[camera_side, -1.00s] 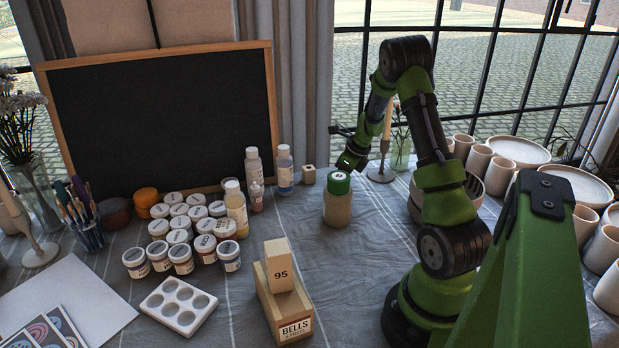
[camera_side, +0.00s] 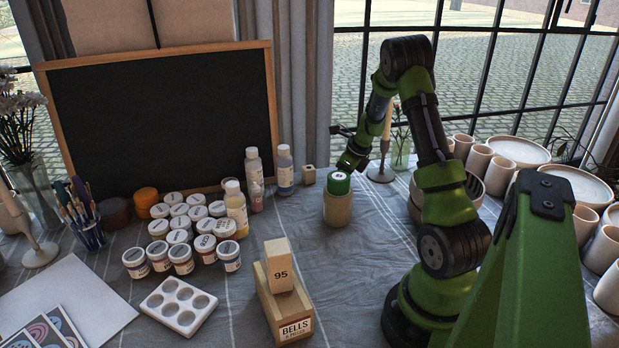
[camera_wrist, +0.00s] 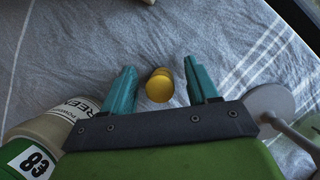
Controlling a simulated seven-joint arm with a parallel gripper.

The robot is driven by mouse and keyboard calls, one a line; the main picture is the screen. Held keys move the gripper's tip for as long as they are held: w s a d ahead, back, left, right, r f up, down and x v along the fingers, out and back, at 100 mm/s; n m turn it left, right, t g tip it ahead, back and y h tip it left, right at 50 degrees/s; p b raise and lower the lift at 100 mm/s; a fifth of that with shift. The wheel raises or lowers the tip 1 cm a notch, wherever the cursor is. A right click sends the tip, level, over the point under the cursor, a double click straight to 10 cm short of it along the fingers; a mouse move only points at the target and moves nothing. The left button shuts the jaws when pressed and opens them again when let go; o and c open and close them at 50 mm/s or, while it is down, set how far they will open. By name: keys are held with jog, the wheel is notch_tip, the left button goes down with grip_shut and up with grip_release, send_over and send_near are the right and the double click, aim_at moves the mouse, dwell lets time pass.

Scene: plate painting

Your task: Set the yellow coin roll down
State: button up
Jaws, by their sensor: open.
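The yellow coin roll (camera_wrist: 159,88) is in the wrist view, between the two teal fingers of my gripper (camera_wrist: 158,66). Its round end faces the camera, and a gap shows on each side of it. My gripper is open and not closed on the roll. The grey striped cloth (camera_wrist: 205,28) is behind the roll; whether the roll's lower end rests on it is hard to tell. In the side view my wrist (camera_side: 354,157) is low behind the green-lidded jar (camera_side: 338,205), and the coin roll is hidden there.
The jar, with lid number 83, is close to my gripper's left in the wrist view. A candle holder (camera_side: 381,172) stands just right of my wrist in the side view. A small wooden block (camera_side: 308,174) and bottles (camera_side: 285,172) are to the left. The cloth in front is clear.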

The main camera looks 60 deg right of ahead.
jog(key=v, duration=1.1)
jog(key=w+a+r+n, duration=0.4)
jog(key=a+r+n, duration=0.25)
jog(key=a, duration=0.45)
jog(key=s+a+r+n+t, duration=0.1)
jog(key=s+a+r+n, duration=0.1)
jog(key=a+n, duration=0.6)
jog(key=s+a+r+n+y, duration=0.1)
jog(key=s+a+n, duration=0.3)
jog(key=a+n, duration=0.5)
jog(key=s+a+r+n+t+y, duration=0.1)
jog(key=s+a+r+n, duration=0.2)
jog(key=a+n, duration=0.5)
jog(key=shift+s+a+t, duration=0.25)
jog(key=shift+a+t, duration=0.05)
jog(key=shift+a, duration=0.35)
jog(key=shift+n, duration=0.25)
